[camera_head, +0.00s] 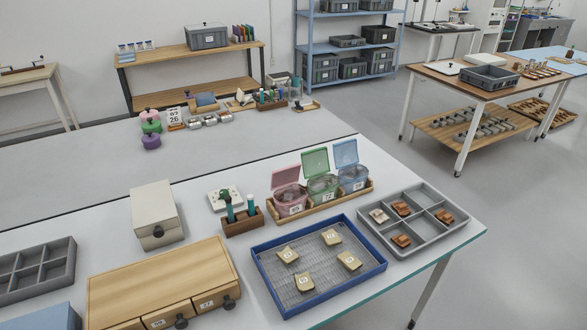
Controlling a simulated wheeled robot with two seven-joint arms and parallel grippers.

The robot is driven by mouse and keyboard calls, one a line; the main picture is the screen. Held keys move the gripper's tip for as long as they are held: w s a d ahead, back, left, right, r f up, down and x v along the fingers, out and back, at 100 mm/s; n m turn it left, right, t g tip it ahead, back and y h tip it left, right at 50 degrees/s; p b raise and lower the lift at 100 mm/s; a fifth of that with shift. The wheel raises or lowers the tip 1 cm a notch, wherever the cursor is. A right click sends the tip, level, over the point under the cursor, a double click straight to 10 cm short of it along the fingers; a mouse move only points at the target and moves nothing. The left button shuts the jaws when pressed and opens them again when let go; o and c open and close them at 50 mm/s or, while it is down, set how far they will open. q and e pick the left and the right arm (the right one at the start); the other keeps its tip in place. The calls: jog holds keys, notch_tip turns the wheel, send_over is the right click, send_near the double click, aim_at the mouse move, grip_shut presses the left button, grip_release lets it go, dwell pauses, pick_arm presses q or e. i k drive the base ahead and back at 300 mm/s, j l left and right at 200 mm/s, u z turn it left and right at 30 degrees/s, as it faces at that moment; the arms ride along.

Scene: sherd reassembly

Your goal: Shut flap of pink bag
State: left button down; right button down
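The pink bag (290,197) stands at the left end of a row of three bags in a wooden tray (323,207) on the near table. It has a white number label on its front. Its flap (285,175) is raised and tilted back, so the bag is open at the top. Something greyish shows inside, too small to make out. The green bag (322,186) and the blue bag (352,178) beside it also have their flaps up. Neither of my grippers is in view.
A blue-rimmed mesh tray (378,265) with several tan sherds lies in front of the bags. A grey divided tray (461,236) is at right. A wooden rack (244,222) with bottles stands left, near a cream box (155,214) and a wooden drawer unit (160,275).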

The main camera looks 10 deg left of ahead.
aim_at(281, 178)
jog(key=l+u, duration=0.15)
jog(key=l, duration=0.35)
jog(key=k+l+u, duration=0.2)
jog(key=l, duration=0.25)
jog(key=l+u, duration=0.15)
jog(key=l, duration=0.35)
